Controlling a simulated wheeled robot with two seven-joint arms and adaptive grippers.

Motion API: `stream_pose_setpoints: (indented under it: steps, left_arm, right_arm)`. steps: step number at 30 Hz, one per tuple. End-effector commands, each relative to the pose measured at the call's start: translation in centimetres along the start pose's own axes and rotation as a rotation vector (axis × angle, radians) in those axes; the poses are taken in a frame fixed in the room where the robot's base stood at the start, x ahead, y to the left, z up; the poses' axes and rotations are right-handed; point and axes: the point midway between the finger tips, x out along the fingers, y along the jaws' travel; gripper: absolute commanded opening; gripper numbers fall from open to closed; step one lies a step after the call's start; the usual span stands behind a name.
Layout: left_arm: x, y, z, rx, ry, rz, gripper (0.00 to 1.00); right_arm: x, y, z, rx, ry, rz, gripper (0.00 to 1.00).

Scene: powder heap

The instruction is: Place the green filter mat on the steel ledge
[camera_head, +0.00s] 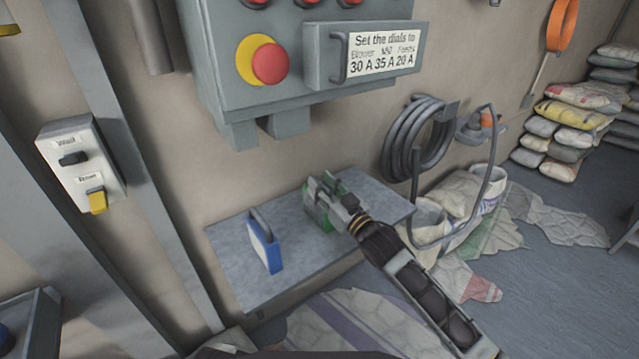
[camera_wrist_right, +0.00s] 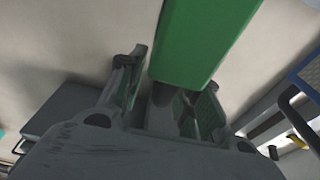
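The green filter mat (camera_head: 319,217) is at the steel ledge (camera_head: 295,262), near its back edge in the head view. It is partly hidden by my right gripper (camera_head: 328,198). Its lower edge appears to meet the ledge top, but contact is hard to tell. In the right wrist view the mat (camera_wrist_right: 205,40) is a green block at the top, with a grey part reaching down between the fingers. My right gripper (camera_wrist_right: 170,85) has its fingers apart around that part, with a gap showing on the left side. My left gripper is not in view.
A blue mat with a dark handle (camera_head: 264,243) stands on the ledge to the left. A grey control box (camera_head: 225,60) with a sign hangs above. A coiled hose (camera_head: 418,140) and white sacks (camera_head: 430,222) are to the right.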

Motion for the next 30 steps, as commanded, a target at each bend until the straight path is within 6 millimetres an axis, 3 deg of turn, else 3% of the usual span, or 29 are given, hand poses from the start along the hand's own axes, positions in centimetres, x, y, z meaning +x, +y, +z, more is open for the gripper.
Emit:
stream_pose_setpoints:
  steps: [30]
  left_arm:
    - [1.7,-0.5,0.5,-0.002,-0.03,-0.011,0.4]
  right_arm:
    - [-8.6,0.0,0.0,0.001,-0.001,0.0,0.34]
